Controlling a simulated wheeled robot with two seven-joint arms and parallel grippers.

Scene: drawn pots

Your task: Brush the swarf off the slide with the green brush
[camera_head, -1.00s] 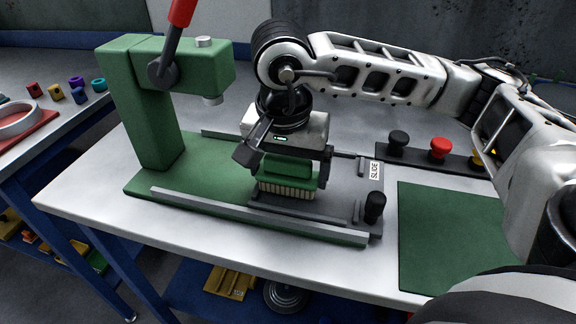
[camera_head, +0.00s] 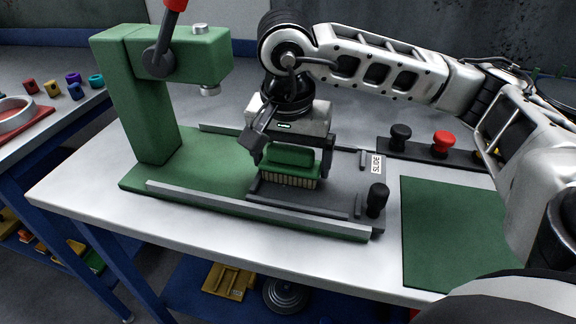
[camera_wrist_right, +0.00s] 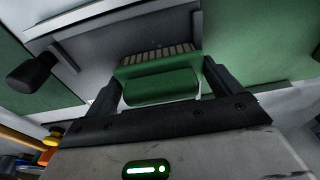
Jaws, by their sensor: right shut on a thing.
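The green brush (camera_head: 291,158) has a green block and pale bristles pointing down. My right gripper (camera_head: 288,155) is shut on the brush and holds it over the dark slide (camera_head: 318,208). The bristles are at or just above the slide's surface; I cannot tell if they touch. In the right wrist view the brush (camera_wrist_right: 162,85) sits between the two dark fingers (camera_wrist_right: 163,88). The slide carries a white SLIDE label and a black knob (camera_head: 377,199). No swarf is clearly visible; the brush and gripper hide part of the slide. My left gripper is not in view.
The slide sits on a green press (camera_head: 147,110) with a red-handled lever (camera_head: 166,45) and grey rails (camera_head: 255,212). A green mat (camera_head: 450,235) lies at right. Black and red buttons (camera_head: 442,143) stand behind it. A second table with coloured parts is at left.

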